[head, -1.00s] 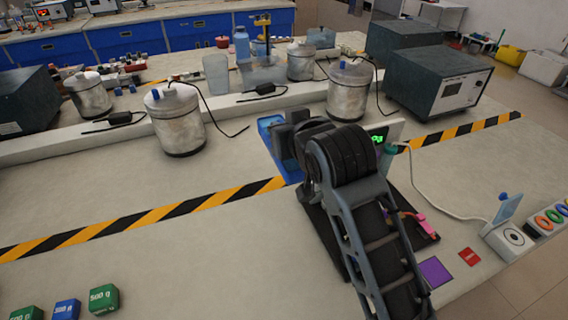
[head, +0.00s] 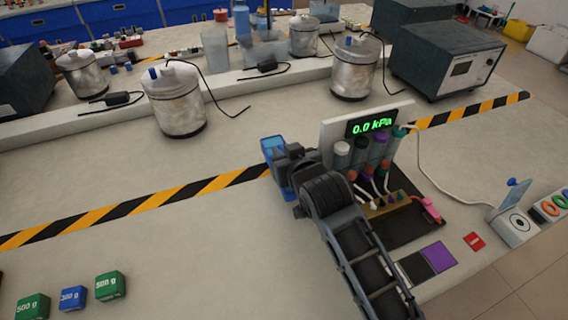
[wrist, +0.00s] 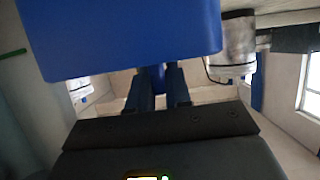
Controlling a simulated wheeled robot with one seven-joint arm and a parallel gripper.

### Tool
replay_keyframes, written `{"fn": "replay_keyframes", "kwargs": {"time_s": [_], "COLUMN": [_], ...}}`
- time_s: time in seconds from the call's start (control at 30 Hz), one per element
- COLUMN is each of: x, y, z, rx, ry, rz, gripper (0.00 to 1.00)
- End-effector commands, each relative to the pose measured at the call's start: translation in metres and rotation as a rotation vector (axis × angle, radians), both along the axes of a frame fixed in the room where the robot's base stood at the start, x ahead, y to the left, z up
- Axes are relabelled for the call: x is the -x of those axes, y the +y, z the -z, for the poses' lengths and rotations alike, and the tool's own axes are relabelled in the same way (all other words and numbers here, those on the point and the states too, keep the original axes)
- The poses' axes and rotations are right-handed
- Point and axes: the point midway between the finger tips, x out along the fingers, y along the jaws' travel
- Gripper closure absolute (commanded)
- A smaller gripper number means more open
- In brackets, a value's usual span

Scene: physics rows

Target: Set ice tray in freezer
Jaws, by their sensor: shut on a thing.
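My gripper (head: 284,168) is over the middle of the bench, at the yellow-black striped line. It is shut on a blue object (head: 272,150), which looks like the ice tray. In the wrist view the blue object (wrist: 125,38) fills the upper left, and my gripper's two dark fingers (wrist: 158,90) close on a blue part below it. Whether the tray touches the bench is unclear. No freezer can be made out for sure.
A panel reading 0.0 kPa (head: 367,127) with tubes and hoses stands right of my gripper. Metal canisters (head: 174,98) with cables and a grey instrument box (head: 445,68) stand behind. Weight blocks (head: 73,298) lie at front left. The left-centre bench (head: 180,240) is clear.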

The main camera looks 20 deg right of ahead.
Motion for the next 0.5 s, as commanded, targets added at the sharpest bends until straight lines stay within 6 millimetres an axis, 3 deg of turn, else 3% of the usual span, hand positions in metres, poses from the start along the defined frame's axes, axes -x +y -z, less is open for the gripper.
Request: {"fn": "replay_keyframes", "kwargs": {"time_s": [0.3,0.5], "x": [0.000,0.000], "y": [0.000,0.000], "z": [0.036,0.040], "rx": [0.000,0.000], "ry": [0.000,-0.002], "rz": [0.000,0.000], "gripper": [1.00,1.00]}}
